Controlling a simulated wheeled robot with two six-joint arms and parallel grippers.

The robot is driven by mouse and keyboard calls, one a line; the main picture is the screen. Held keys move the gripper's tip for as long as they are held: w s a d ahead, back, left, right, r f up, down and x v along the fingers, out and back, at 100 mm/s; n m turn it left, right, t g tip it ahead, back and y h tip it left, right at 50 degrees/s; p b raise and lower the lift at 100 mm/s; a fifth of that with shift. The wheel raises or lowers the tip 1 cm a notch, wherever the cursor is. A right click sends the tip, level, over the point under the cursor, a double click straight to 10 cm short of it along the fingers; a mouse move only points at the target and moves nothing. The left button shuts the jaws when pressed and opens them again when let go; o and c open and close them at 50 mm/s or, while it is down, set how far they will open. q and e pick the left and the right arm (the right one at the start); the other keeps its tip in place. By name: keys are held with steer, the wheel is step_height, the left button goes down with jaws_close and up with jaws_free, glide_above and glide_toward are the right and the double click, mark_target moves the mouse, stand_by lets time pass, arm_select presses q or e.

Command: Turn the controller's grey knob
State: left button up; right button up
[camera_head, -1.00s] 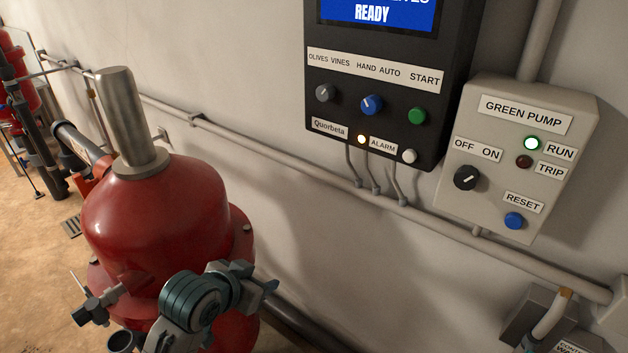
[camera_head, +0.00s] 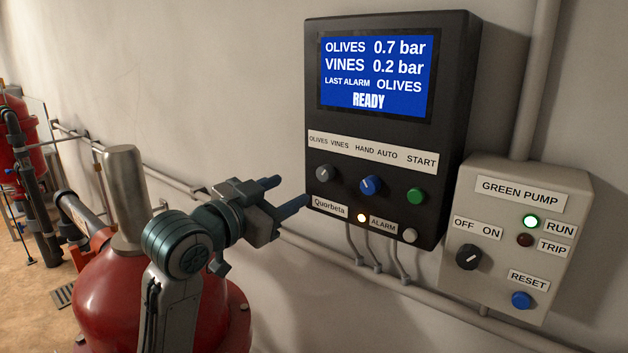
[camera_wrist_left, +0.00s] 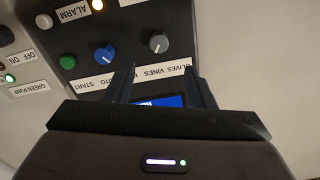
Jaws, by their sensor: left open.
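The black controller (camera_head: 385,200) is fixed to the wall, its blue screen (camera_head: 374,75) reading OLIVES 0.7 bar, VINES 0.2 bar, LAST ALARM OLIVES, READY. Its grey knob (camera_head: 326,173) sits under the OLIVES VINES label, left of a blue knob (camera_head: 370,185). My left gripper (camera_head: 283,192) is open and empty, a little left of the controller, its fingers pointing toward it. In the left wrist view the controller appears upside down; the grey knob (camera_wrist_left: 159,41) shows beyond the gap between the open fingers (camera_wrist_left: 160,85), apart from them. My right gripper is not in view.
A green button (camera_head: 415,195) and an ALARM lamp (camera_head: 361,217), lit, are near the knobs. The grey GREEN PUMP box (camera_head: 513,245) hangs to the right. A pipe (camera_head: 325,253) runs along the wall.

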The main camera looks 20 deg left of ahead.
mark_target(322, 175)
arm_select(q)
steer(key=b+x, duration=0.1)
steer(key=x, duration=0.8)
steer(key=shift+f+b, duration=0.1)
steer(key=shift+b, duration=0.25)
steer(key=c, duration=1)
